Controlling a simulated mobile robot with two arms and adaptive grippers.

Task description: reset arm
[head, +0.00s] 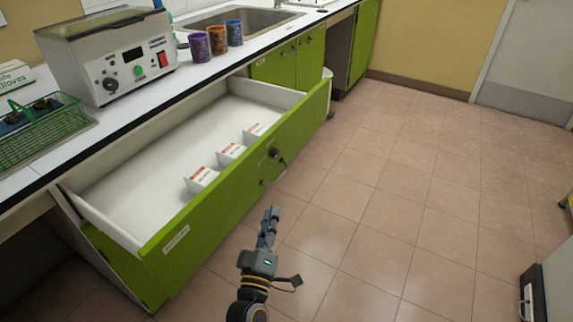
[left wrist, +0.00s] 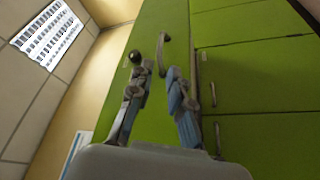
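My left gripper (head: 269,213) hangs above the tiled floor in front of the open green drawer (head: 220,190), apart from its front. In the left wrist view its two fingers (left wrist: 158,72) are spread with nothing between them. Behind them are a dark round knob (left wrist: 135,57) and a metal handle (left wrist: 162,52) on a green front. The knob also shows in the head view (head: 273,153). My right gripper is not in view.
The drawer juts out from under the white counter and holds several small white boxes with red labels (head: 231,153). On the counter are a grey device (head: 115,62), coloured cups (head: 219,38), a green wire basket (head: 40,133) and a sink (head: 235,22).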

